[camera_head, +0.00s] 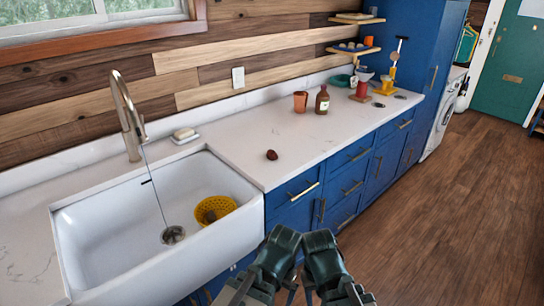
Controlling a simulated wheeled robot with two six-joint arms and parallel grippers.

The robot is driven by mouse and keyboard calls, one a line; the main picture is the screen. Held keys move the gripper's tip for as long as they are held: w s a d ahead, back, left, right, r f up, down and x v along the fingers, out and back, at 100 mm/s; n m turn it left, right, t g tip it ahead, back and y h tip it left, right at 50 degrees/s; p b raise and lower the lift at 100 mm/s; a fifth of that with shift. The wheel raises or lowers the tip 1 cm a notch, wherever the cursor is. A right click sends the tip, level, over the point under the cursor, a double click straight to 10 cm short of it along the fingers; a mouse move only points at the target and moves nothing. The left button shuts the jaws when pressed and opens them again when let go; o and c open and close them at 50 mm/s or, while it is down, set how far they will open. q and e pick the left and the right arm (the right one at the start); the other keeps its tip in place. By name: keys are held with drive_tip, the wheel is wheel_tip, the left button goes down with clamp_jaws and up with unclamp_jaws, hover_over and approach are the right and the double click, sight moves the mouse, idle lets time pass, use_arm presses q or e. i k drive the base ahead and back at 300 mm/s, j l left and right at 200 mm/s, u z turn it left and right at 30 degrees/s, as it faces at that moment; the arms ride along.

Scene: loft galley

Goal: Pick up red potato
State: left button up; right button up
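A small dark red-brown potato (271,155) lies on the white countertop (245,140), to the right of the sink and back from the counter's front edge. Nothing touches it. My two dark green arm ends, left (283,243) and right (319,245), are side by side at the bottom centre, in front of the blue cabinets and well short of the potato. No fingers can be made out on either, so I cannot tell whether they are open or shut.
A white sink (105,245) with a yellow colander (214,209) and a tall faucet (128,115) is on the left. A soap dish (185,139), copper cup (300,102) and brown bottle (322,100) stand farther back. Counter around the potato is clear; wooden floor (450,230) is open at right.

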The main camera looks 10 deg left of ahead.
sight(271, 155)
drive_tip(key=i+l+u, duration=0.4)
drive_tip(key=l, duration=0.2)
drive_tip(key=l+u, duration=0.2)
drive_tip(key=l, duration=0.15)
drive_tip(key=i+l+u, duration=0.2)
drive_tip(key=l, duration=0.15)
drive_tip(key=l+u, duration=0.2)
drive_tip(key=l, duration=0.15)
